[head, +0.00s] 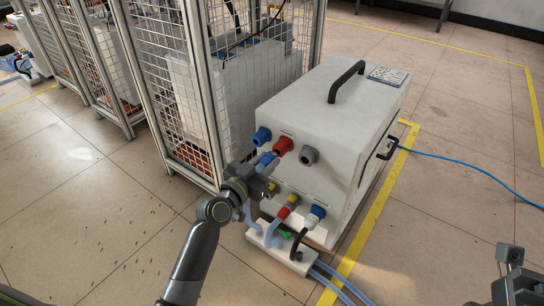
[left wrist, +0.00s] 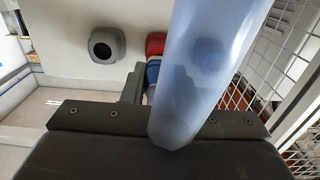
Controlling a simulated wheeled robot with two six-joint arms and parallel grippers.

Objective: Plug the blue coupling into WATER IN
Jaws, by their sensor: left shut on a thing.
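My left gripper (head: 262,172) is shut on the blue coupling (head: 267,160), in front of the heater's white front face. In the left wrist view the coupling (left wrist: 153,72) shows partly, behind a pale translucent hose (left wrist: 205,70). A blue fitting (head: 262,137), a red fitting (head: 283,146) and a grey fitting (head: 309,156) form the upper row. The held coupling is close below the blue and red ones. I cannot tell whether it touches either. The WATER IN label is not legible. Part of my right arm's end (head: 512,280) shows at lower right; its jaws are unclear.
The white heater box (head: 345,110) has a top handle (head: 346,82). Lower fittings, red (head: 283,213) and blue-white (head: 315,216), sit above a white block (head: 278,255) with hoses. A mesh cage (head: 180,90) stands close at left. Floor at lower left is clear.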

